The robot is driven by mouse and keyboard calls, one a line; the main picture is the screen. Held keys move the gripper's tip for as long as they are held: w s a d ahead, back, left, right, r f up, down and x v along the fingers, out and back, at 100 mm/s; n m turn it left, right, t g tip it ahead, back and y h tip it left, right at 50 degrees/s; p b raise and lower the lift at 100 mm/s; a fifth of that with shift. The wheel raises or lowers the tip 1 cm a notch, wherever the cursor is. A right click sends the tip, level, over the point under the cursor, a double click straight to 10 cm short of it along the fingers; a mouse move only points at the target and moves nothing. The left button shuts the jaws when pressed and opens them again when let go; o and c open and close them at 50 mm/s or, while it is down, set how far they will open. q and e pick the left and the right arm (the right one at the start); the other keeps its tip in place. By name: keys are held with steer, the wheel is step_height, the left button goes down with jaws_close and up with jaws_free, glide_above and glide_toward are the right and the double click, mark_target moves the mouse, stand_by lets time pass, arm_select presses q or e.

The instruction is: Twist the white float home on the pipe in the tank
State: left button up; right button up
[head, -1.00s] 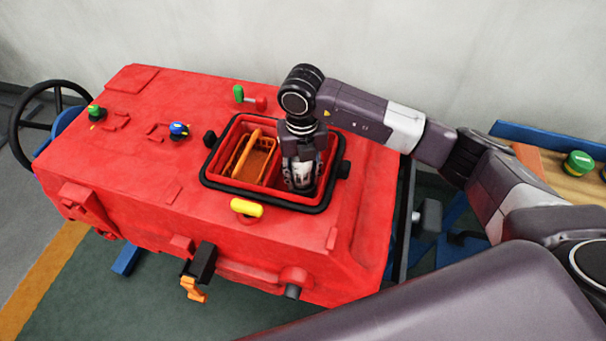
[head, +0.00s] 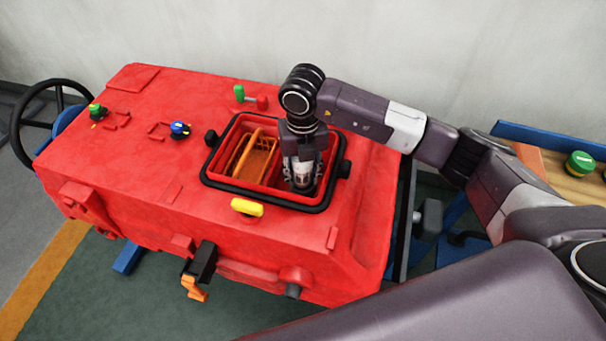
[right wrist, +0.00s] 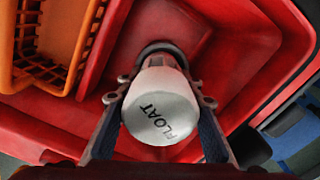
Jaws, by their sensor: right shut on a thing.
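The white float (right wrist: 160,105), marked FLOAT, sits over a dark round fitting (right wrist: 160,50) in the red tank in the right wrist view. The pipe itself is hidden beneath it. My right gripper (right wrist: 163,95) is shut on the float, one finger on each side. In the head view, my right gripper (head: 302,180) points down into the right part of the tank opening (head: 222,187). A bit of white shows between its fingers there. Whether the float is fully seated cannot be told. My left gripper is not in view.
An orange basket (head: 252,157) sits in the left part of the tank opening, beside my gripper. A yellow handle (head: 247,207) is at the front rim, and black knobs stand at the rim's sides. A green-capped item (head: 579,163) is on a bench at right.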

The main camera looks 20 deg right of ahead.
steer(key=shift+s+a+f, duration=0.2)
steer(key=shift+s+f, duration=0.2)
steer(key=shift+f, duration=0.05)
steer(key=o, duration=1.2)
steer(key=shift+o, duration=0.2)
steer(key=shift+w, duration=0.15)
steer(key=shift+d+r, duration=0.1)
steer(key=shift+r, duration=0.05)
steer(key=o, duration=0.5)
steer(key=shift+w, duration=0.1)
steer(key=shift+w+d+r, duration=0.1)
steer(key=shift+d, duration=0.05)
steer(key=shift+r, duration=0.1)
